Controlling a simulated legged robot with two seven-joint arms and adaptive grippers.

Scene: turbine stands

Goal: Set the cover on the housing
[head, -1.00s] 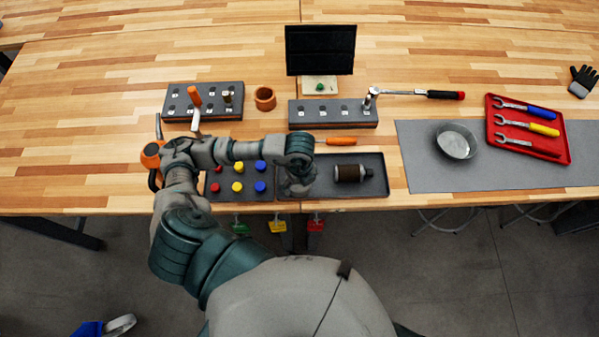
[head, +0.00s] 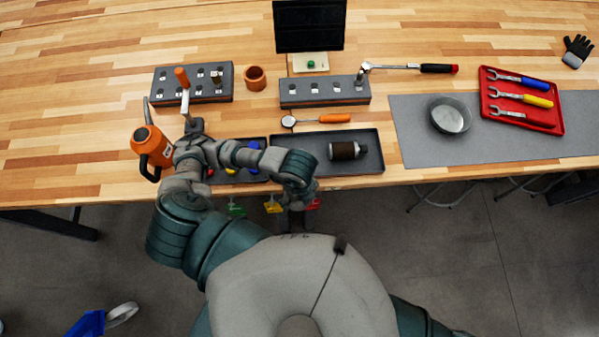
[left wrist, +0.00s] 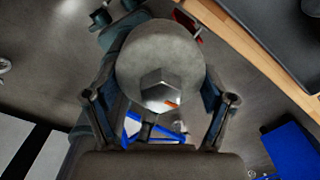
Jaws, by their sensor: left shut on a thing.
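My left gripper (head: 297,212) points down just off the table's front edge in the head view. In the left wrist view my left gripper (left wrist: 160,85) has its two fingers on either side of a round grey cover (left wrist: 158,55) with a hexagonal boss, and is shut on it. The cover is hidden or too small to make out in the head view. I cannot tell for certain which thing is the housing. A dark-banded cylinder with metal ends (head: 347,150) lies on its side in the black tray (head: 375,168). My right gripper is not in view.
A metal bowl (head: 449,115) stands on a grey mat (head: 408,138), beside a red wrench tray (head: 552,123).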

